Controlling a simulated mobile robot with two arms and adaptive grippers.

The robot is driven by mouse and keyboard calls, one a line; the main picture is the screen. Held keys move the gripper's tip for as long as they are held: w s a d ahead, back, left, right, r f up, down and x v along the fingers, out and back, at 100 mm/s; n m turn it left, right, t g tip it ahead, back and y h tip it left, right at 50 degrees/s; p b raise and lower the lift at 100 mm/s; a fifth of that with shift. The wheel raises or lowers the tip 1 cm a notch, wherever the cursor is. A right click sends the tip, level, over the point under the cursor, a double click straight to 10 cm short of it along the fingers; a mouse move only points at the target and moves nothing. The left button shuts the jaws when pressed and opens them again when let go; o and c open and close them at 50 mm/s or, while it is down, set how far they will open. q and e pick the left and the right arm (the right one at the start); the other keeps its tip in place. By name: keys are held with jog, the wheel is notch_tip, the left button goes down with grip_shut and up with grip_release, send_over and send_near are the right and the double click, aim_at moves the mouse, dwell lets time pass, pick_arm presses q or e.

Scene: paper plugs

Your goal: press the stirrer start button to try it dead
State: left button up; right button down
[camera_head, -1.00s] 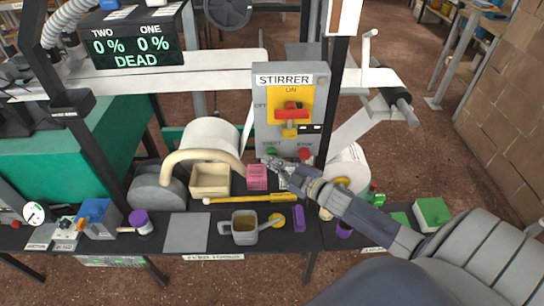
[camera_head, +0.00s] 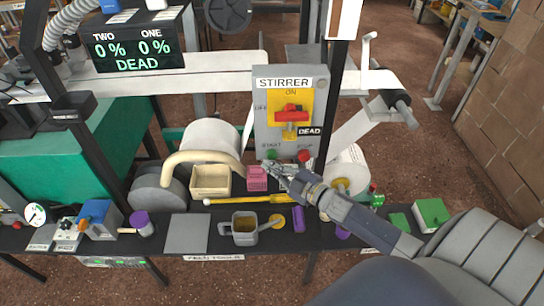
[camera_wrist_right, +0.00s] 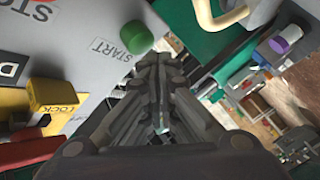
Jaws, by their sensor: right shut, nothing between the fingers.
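The grey stirrer box (camera_head: 262,110) stands upright at the back of the bench, with a red switch handle (camera_head: 291,115) on a yellow plate and a tag reading DEAD. The green start button (camera_head: 271,154) is low on its left, the red stop button (camera_head: 303,155) low on its right. In the right wrist view the green start button (camera_wrist_right: 136,37) sticks out beside the START label. My left gripper is not in view.
A display (camera_head: 135,45) reads TWO 0%, ONE 0%, DEAD. A pink block (camera_head: 257,179), a cream tray (camera_head: 211,181), a yellow tool (camera_head: 240,199) and a grey jug (camera_head: 244,228) lie on the bench below. A yellow lock piece (camera_wrist_right: 55,93) projects from the box.

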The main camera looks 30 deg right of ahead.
jog(key=shift+s, duration=0.1)
jog(key=s+a, duration=0.1)
jog(key=s+a+p, duration=0.1)
jog(key=s, duration=0.1)
jog(key=s+p, duration=0.1)
jog(key=shift+s+a, duration=0.15)
jog(key=shift+a, duration=0.25)
dwell(0.8)
